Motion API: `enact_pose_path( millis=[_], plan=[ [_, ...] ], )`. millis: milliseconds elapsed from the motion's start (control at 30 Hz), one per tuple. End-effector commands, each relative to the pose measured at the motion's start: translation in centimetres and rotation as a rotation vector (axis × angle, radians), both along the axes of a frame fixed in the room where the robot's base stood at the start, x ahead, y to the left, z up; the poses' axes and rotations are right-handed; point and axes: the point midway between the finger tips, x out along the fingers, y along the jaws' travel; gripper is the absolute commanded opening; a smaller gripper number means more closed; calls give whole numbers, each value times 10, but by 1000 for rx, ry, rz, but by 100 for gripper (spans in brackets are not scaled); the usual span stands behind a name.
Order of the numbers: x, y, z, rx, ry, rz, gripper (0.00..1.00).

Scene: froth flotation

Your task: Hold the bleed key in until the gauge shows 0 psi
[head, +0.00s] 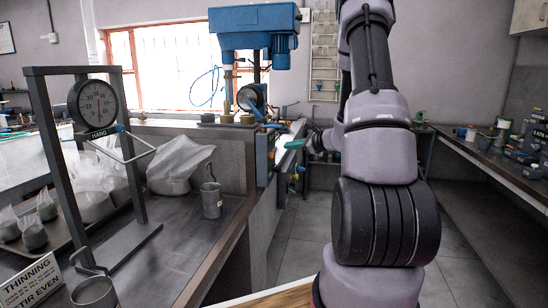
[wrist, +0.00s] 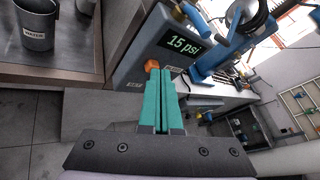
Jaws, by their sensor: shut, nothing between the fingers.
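The gauge (wrist: 184,45) is a lit display on a dark grey box (wrist: 141,46) in the wrist view, and it reads 15 psi. An orange key (wrist: 152,65), which looks like the bleed key, sits on the same face below and left of the display. My gripper (wrist: 160,73) has teal fingers pressed together with nothing between them. Its tips are right at the orange key and partly cover it; I cannot tell whether they touch it or whether it is pushed in. In the head view my gripper (head: 297,144) is beside the box (head: 262,160), whose display faces away.
A metal cup (head: 211,200) stands on the bench left of the box. A round dial scale (head: 97,103) hangs in a dark frame at the left. A blue machine (head: 253,25) rises behind. The floor aisle (head: 300,225) right of the bench looks clear.

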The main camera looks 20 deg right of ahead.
Motion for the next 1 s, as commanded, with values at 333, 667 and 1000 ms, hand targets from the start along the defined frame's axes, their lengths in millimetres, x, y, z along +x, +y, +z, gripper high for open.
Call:
enact_pose_path(
  millis=[333,667,1000],
  plan=[
    [8,-66,-56,68,20,-226,0],
    [9,-70,-59,71,20,-241,0],
    [19,-54,-58,71,20,-236,0]
  ],
)
